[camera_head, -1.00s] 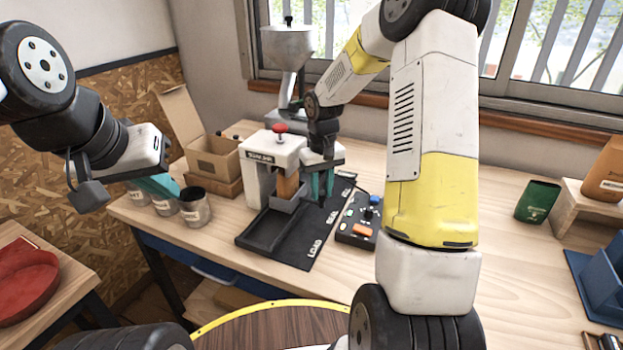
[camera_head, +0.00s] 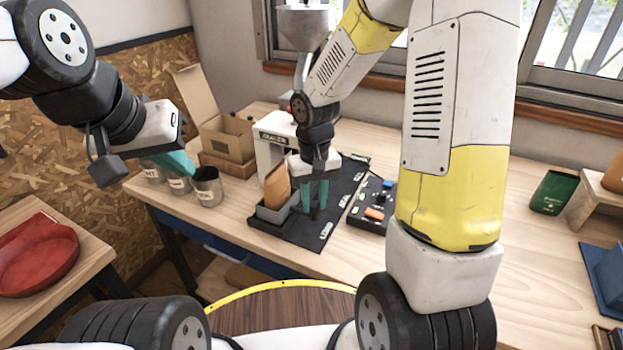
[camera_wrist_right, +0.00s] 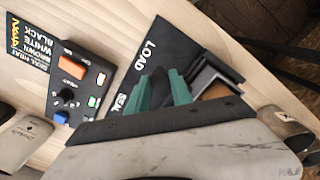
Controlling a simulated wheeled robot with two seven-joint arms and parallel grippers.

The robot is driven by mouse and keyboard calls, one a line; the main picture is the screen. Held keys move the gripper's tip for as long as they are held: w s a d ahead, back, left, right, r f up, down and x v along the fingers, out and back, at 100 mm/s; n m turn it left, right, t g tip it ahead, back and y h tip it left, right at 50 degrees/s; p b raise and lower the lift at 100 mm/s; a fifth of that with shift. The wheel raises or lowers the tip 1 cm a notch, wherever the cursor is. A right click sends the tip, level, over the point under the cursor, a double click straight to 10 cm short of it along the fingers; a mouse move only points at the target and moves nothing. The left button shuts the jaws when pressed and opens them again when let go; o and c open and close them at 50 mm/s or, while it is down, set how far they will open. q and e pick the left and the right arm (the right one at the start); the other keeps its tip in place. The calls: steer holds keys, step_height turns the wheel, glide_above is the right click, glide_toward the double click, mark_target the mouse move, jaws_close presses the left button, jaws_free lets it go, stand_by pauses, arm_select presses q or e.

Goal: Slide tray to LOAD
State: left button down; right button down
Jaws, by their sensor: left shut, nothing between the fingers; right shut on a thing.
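The small grey tray (camera_head: 268,215) holds an upright brown bag (camera_head: 277,186) and sits at the front end of the black track, beside the white LOAD label (camera_head: 326,231). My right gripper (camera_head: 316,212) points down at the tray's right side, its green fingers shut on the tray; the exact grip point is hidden. In the right wrist view the fingers (camera_wrist_right: 166,92) are next to the grey tray (camera_wrist_right: 208,72), with LOAD printed close by. My left gripper (camera_head: 182,165) is shut and empty, in the air at the left near the metal cans.
The white sealer (camera_head: 275,133) stands behind the tray. A control box (camera_head: 374,205) with buttons is right of the track. Labelled cans (camera_head: 207,187) and a cardboard box (camera_head: 228,138) stand left. A green bag (camera_head: 553,192) is at the right, with clear tabletop between.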

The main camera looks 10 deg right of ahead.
steer(key=shift+s+a, duration=0.15)
steer(key=shift+a, duration=0.05)
steer(key=c, duration=1.1)
jaws_free()
step_height(320, 180, up, 8)
steer(key=shift+f, duration=0.1)
steer(key=s+d+r+t, duration=0.2)
steer(key=s+r, duration=0.2)
steer(key=s+d+r+m+t+y, duration=0.1)
steer(key=s+r+t, duration=0.1)
steer(key=s+r, duration=0.2)
steer(key=s+d+r+t+y, duration=0.1)
steer(key=s+d+r+t, duration=0.1)
steer(key=s+r, duration=0.3)
steer(key=shift+d+r+m, duration=0.3)
steer(key=shift+d+r, duration=0.05)
steer(key=shift+r, duration=0.15)
